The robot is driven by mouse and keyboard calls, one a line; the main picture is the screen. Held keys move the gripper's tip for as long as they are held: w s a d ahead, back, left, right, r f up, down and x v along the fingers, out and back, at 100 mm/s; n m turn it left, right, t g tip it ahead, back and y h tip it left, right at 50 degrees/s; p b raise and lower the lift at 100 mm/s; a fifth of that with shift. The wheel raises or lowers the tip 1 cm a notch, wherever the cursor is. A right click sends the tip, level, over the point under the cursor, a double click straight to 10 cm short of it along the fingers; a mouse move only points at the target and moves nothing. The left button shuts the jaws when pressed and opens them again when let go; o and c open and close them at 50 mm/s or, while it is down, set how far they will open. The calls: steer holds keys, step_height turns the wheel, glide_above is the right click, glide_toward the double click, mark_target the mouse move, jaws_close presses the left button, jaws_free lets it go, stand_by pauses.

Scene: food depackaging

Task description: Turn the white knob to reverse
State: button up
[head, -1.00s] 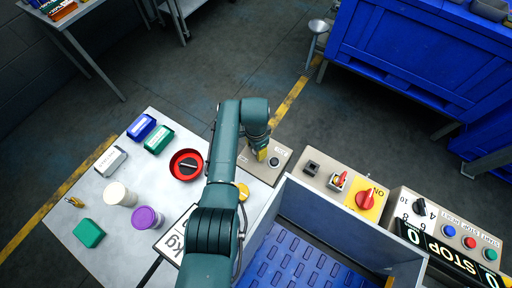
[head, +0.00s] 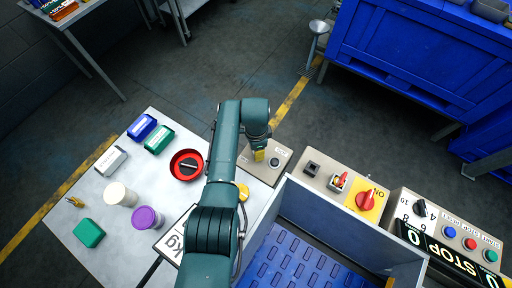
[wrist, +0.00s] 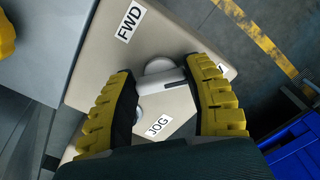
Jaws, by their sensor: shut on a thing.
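The white knob (wrist: 163,77) sits on a beige control box (wrist: 170,30), between the two yellow and black fingers of my gripper (wrist: 158,88) in the wrist view. The gripper is shut on the knob's bar, which lies nearly across the picture, tilted slightly up to the right. A FWD label (wrist: 129,22) is at upper left and a JOG label (wrist: 158,127) is below. Another label at the right is mostly hidden by the right finger. In the head view my gripper (head: 259,155) is down on the box (head: 281,152), and it hides the knob there.
A round button (head: 275,162) is on the same box. Right of it are a box with a red knob (head: 364,200) and a panel with a STOP sign (head: 450,256). A grey-walled bin (head: 340,215) stands close in front. The table at left holds jars, packages and a red dish (head: 187,151).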

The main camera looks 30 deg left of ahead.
steer(key=o, duration=1.2)
step_height(320, 180, up, 12)
